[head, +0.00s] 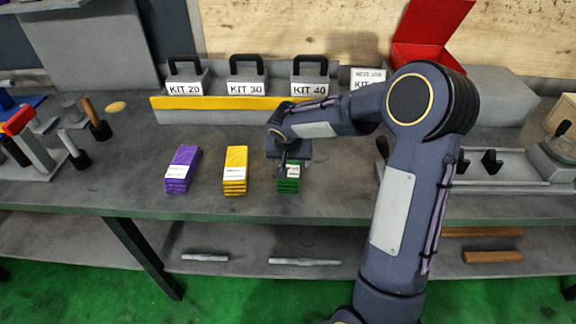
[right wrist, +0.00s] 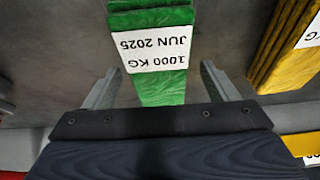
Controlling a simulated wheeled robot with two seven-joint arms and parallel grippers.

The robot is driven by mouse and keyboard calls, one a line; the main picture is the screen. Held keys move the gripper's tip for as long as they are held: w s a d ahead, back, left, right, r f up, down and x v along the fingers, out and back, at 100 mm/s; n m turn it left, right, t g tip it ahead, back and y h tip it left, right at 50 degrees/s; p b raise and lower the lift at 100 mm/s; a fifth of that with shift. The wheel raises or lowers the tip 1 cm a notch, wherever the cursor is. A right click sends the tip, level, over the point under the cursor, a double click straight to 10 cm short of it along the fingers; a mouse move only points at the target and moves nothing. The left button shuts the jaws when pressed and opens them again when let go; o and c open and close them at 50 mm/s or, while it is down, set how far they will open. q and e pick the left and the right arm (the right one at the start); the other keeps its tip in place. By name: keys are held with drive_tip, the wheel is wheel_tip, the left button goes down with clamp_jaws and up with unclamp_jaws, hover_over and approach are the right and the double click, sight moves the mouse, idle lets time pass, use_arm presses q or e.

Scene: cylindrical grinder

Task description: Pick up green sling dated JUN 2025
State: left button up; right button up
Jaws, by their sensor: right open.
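The green sling (head: 289,186) is a folded stack on the grey bench, partly hidden by my right gripper (head: 286,168) in the head view. In the right wrist view the green sling (right wrist: 160,88) shows a white label reading "1000 KG JUN 2025", upside down. My right gripper (right wrist: 160,90) is open, with one finger on each side of the sling's near end. I cannot tell whether the fingers touch it. My left gripper is not in view.
A yellow sling (head: 235,170) and a purple sling (head: 182,169) lie to the left of the green one. Behind stand the kit boxes KIT 20 (head: 184,88), KIT 30 (head: 246,88) and KIT 40 (head: 310,90). A red open lid (head: 430,35) is at the back right.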

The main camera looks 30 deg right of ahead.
drive_tip(key=shift+x, duration=1.05)
drive_tip(key=c, duration=1.3)
drive_tip(key=shift+o, duration=0.2)
drive_tip(key=shift+r, duration=0.1)
